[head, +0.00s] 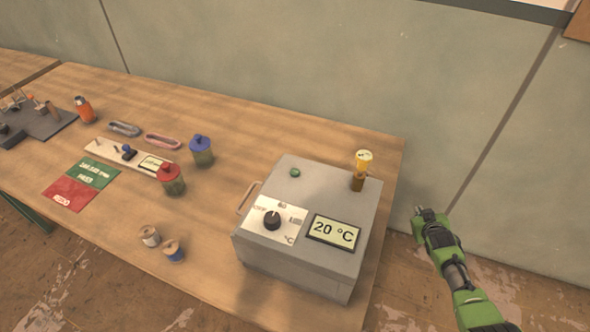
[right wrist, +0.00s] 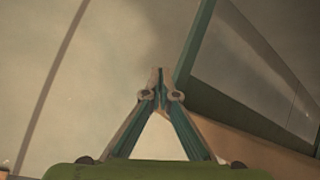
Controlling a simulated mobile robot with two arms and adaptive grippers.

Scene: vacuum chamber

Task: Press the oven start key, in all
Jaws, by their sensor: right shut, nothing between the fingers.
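The oven (head: 335,272) is a grey box at the right end of the wooden table. Its top carries a black dial (head: 272,221) on a white plate, a display (head: 334,231) reading 20 °C, and a small round green key (head: 295,172) towards the back left. A yellow lamp (head: 363,162) stands at its back right. My right gripper (head: 428,214) is to the right of the oven, past the table edge and apart from both. It is shut and empty; its fingertips meet in the right wrist view (right wrist: 160,78). My left gripper is not in view.
Left of the oven stand a red-lidded jar (head: 171,180), a blue-lidded jar (head: 202,151) and two small spools (head: 161,243). Further left are a red and green mat (head: 82,185) and an orange bottle (head: 85,109). A wall (head: 290,70) runs behind the table.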

